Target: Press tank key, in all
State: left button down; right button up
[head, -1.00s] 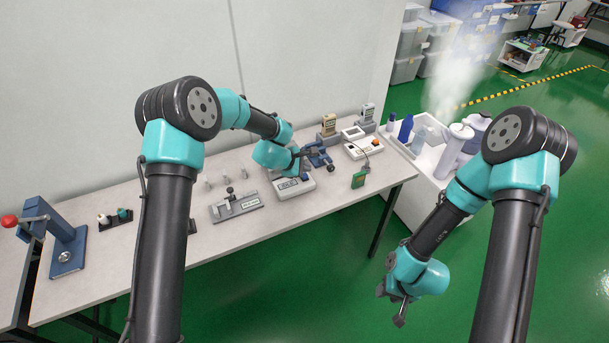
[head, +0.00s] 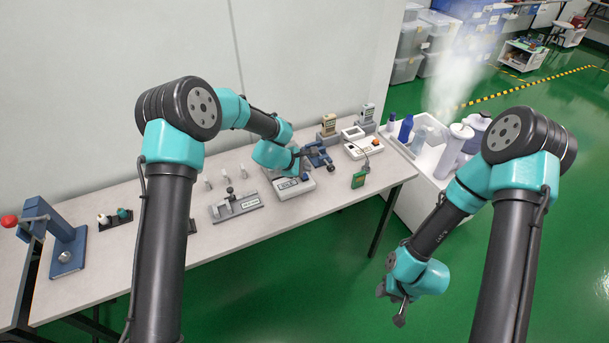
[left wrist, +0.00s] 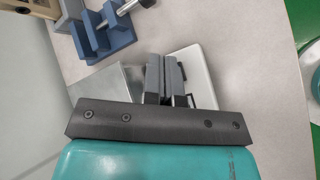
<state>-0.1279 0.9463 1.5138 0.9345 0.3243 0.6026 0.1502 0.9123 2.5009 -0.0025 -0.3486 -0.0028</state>
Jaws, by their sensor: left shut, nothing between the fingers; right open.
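My left gripper (head: 304,153) is shut and empty, over a white box-shaped device (head: 306,185) with a dark label on its front. In the left wrist view its fingers (left wrist: 165,70) are together, pointing across the white device (left wrist: 198,72); they hide part of it, and I cannot tell whether they touch it. A tan handheld tester (head: 328,124) and a grey one (head: 367,112) stand at the back of the bench. No key marked tank is legible. My right gripper (head: 402,308) is open and empty, low over the green floor, away from the bench.
A blue vise (head: 319,157) is close beside my left gripper; it also shows in the left wrist view (left wrist: 103,35). A white unit with an orange button (head: 372,146) and a green board (head: 359,180) are to the right. A grey fixture (head: 236,205) is left.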

aim_at(305, 176)
pick_arm(q)
jog(key=shift+f, duration=0.1)
jog(key=shift+f, duration=0.3)
jog(key=shift+f, duration=0.5)
dwell(1.0)
jog(key=shift+r, duration=0.95)
jog(key=shift+r, duration=2.5)
